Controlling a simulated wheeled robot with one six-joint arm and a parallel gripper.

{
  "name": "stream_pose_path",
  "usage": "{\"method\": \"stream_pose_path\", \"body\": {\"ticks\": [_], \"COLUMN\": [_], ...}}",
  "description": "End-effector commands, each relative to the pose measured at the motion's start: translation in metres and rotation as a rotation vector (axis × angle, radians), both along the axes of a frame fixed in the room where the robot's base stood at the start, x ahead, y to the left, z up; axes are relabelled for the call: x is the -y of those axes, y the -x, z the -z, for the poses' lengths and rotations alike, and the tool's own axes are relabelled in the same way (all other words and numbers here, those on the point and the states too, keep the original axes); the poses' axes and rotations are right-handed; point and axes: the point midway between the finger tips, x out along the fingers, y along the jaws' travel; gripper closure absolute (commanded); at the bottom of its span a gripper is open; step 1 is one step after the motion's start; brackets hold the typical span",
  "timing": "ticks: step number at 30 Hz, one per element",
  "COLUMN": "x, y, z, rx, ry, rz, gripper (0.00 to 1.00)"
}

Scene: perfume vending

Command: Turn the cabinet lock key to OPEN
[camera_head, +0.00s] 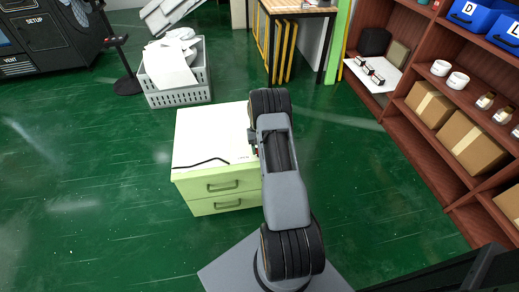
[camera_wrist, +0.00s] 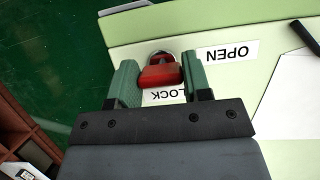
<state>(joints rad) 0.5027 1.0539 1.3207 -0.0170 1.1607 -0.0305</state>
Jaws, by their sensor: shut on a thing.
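In the wrist view the red key (camera_wrist: 160,76) sits at the lock on the pale green cabinet face, between the green fingers of my gripper (camera_wrist: 161,80). My gripper is shut on the key's red handle. An upside-down OPEN label (camera_wrist: 231,52) lies to the right of the key. An upside-down LOCK label (camera_wrist: 166,96) lies just below the key, partly covered by my gripper. In the head view the pale green cabinet (camera_head: 190,190) stands on the floor, and my arm hides most of its right side and the lock.
A black bent rod (camera_head: 203,162) lies on the cabinet top. A grey basket (camera_head: 165,95) of white items stands behind the cabinet. A brown shelf (camera_head: 440,150) with boxes and blue bins runs along the right. Green floor is clear to the left.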

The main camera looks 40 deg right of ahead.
Motion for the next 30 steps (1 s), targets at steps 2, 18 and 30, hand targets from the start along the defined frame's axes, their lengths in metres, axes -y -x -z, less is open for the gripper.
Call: {"method": "stream_pose_path", "body": {"ticks": [2,18,30], "x": [0.0004,0.0004,0.0004], "y": [-0.0014,-0.0015,-0.0003], "z": [-0.0008,-0.0009,-0.0003], "rx": [0.004,0.005,0.002], "ry": [0.002,0.003,0.001], "rz": [-0.015,-0.030,-0.027], "gripper": [0.79,0.53,0.30]}}
